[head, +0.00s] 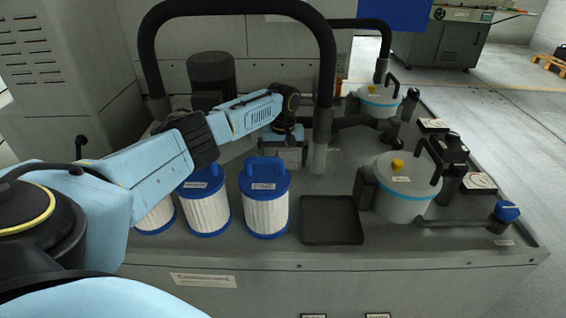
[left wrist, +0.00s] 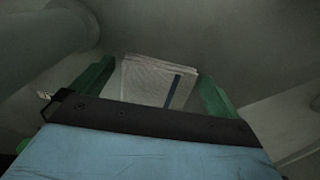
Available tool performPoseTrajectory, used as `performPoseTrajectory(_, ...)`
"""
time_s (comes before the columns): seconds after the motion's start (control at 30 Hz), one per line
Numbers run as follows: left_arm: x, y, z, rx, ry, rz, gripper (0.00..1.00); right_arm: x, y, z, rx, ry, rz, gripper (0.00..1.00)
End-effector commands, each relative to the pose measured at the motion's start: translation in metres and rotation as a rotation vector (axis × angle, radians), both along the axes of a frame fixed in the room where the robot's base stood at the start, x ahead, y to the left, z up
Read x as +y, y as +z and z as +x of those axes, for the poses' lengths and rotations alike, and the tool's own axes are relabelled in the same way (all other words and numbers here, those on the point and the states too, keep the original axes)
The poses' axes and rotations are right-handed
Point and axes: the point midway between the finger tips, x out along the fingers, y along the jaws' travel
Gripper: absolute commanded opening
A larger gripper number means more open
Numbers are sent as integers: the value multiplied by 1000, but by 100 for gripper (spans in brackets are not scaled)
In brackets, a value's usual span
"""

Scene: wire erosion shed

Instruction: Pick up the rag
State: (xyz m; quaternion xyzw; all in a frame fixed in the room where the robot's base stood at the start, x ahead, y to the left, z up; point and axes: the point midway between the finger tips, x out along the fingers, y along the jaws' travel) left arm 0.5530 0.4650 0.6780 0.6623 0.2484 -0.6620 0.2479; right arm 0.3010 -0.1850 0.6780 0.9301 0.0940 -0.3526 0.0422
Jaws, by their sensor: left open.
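The rag (left wrist: 155,82) is a folded whitish cloth with a dark blue stripe, seen in the left wrist view. It lies on the grey surface between the two green fingers of my left gripper (left wrist: 158,74). The fingers are apart, with a gap visible on each side of the cloth. In the head view my left gripper (head: 284,150) points down behind the filters, near the black pipe. The rag is mostly hidden there. I cannot tell how high the fingertips are above the surface. My right gripper is in neither view.
White filters with blue caps, one marked FINE (head: 266,205), stand in front of my left arm. A black tray (head: 332,219) lies to their right. Lidded pots (head: 403,190) stand further right. A thick black pipe (head: 327,80) arches over my forearm.

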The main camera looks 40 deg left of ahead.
Motion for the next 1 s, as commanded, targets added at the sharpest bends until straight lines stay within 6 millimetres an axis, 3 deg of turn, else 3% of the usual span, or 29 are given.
performPoseTrajectory(0.23,0,0,0,0,0,0,100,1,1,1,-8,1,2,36)
performPoseTrajectory(0.6,0,0,0,0,-1,0,56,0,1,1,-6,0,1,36)
performPoseTrajectory(1.0,0,5,0,0,-1,0,55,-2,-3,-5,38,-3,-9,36)
